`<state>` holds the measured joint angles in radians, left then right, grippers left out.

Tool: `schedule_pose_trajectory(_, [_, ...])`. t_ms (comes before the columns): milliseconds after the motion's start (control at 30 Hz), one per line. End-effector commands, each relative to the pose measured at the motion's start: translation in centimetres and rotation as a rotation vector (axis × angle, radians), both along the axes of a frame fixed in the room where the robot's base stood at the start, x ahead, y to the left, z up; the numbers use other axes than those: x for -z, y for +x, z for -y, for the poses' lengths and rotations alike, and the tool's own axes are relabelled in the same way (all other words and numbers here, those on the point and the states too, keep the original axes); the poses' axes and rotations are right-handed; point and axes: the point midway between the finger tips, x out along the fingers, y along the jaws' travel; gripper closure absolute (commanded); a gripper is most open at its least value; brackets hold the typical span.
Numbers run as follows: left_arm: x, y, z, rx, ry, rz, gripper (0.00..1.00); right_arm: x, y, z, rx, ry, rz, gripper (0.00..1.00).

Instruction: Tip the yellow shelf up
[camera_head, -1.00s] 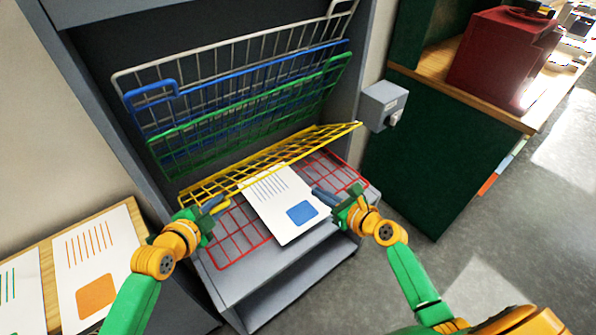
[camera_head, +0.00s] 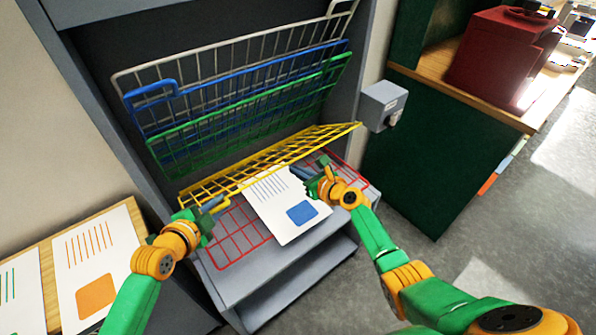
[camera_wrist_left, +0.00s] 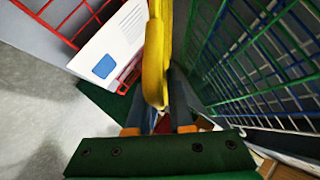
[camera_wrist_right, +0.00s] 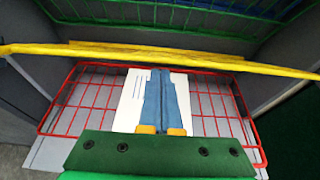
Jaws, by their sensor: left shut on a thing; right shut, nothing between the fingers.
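The yellow shelf (camera_head: 255,168) is a wire rack, tilted partly up above the red shelf, its right end higher in the head view. My left gripper (camera_head: 215,203) is shut on its left front corner; the left wrist view shows the yellow frame (camera_wrist_left: 154,60) between the fingers. My right gripper (camera_head: 302,174) is shut and empty, over the right side of the white sheet. In the right wrist view its fingers (camera_wrist_right: 162,80) point toward the yellow shelf's edge (camera_wrist_right: 200,60), apart from it as far as I can tell.
The red shelf (camera_head: 232,238) lies flat below, with a white printed sheet (camera_head: 287,212) on it. Green (camera_head: 215,140), blue (camera_head: 152,92) and white (camera_head: 135,72) racks stand tipped up behind. A grey box (camera_head: 384,104) is mounted at the right.

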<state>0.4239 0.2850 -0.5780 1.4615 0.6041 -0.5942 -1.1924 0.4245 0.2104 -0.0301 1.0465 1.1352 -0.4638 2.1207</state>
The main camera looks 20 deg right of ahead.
Motion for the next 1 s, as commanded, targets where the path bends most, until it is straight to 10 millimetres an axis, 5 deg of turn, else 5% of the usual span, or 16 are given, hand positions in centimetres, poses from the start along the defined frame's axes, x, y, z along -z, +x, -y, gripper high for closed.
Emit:
schedule_pose_trajectory(467, [0.6, -0.4, 0.2, 0.006, 0.003, -0.016, 1.0, -2.0, 1.1, -0.3, 0.003, 0.003, 0.014, 1.0])
schedule_pose_trajectory(500, [0.6, -0.4, 0.2, 0.006, 0.003, -0.017, 0.72, -2.0, 1.1, -0.3, 0.004, 0.003, 0.015, 1.0])
schedule_pose_trajectory(567, [0.6, -0.4, 0.2, 0.006, 0.004, -0.017, 0.55, -2.0, 1.1, -0.3, 0.003, 0.004, 0.015, 1.0])
schedule_pose_trajectory(1000, [0.4, -0.2, 0.0, 0.002, 0.005, -0.012, 0.55, -1.8, 1.0, -0.2, 0.003, 0.002, 0.009, 1.0])
